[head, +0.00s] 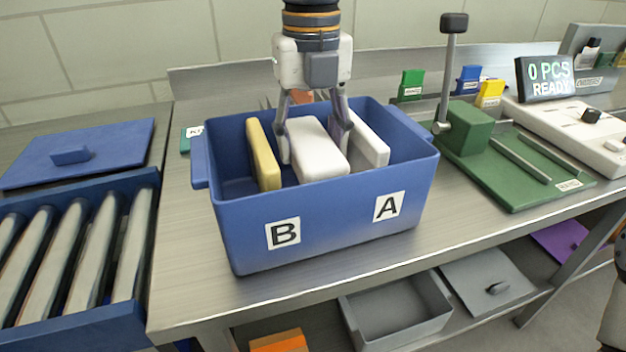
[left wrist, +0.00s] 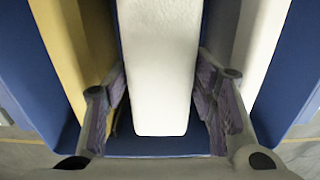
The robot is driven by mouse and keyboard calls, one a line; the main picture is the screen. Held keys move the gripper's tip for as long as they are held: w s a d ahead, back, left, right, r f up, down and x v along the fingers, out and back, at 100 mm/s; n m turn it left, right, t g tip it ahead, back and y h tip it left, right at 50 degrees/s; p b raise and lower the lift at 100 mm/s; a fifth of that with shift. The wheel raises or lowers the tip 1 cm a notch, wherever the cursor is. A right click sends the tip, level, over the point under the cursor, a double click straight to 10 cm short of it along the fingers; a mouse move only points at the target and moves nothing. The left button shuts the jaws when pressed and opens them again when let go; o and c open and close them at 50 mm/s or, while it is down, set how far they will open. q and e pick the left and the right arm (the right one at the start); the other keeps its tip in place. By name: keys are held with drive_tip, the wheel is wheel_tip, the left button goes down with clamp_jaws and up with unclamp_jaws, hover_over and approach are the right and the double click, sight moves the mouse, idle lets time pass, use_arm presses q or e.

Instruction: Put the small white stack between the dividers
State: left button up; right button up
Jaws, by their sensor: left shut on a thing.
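The small white stack (head: 318,155) is a pale, rounded block inside the blue bin (head: 330,222), between a yellow upright slab (head: 264,154) on its left and a white upright slab (head: 366,138) on its right. These slabs appear to be the dividers. My left gripper (head: 315,140) reaches down into the bin, shut on the stack with one finger on each side. In the left wrist view, the stack (left wrist: 160,65) stands between the fingers, with gaps to the yellow slab (left wrist: 70,40) and white slab (left wrist: 262,40). The stack's underside is hidden.
The bin's front carries labels B (head: 283,234) and A (head: 388,206). A roller conveyor (head: 80,250) and blue lid (head: 80,155) lie left. A green lever fixture (head: 520,165) stands right. Bare bench shows in front of the bin.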

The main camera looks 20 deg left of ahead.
sight(312, 138)
use_arm(q)
wheel_tip(312, 138, down, 8)
drive_tip(key=shift+r, duration=0.25)
drive_tip(key=shift+f, duration=0.15)
drive_tip(key=o, duration=0.9)
drive_tip(key=shift+w, duration=0.1)
drive_tip(key=shift+o, duration=0.2)
wheel_tip(312, 138, up, 12)
drive_tip(key=shift+r, duration=0.15)
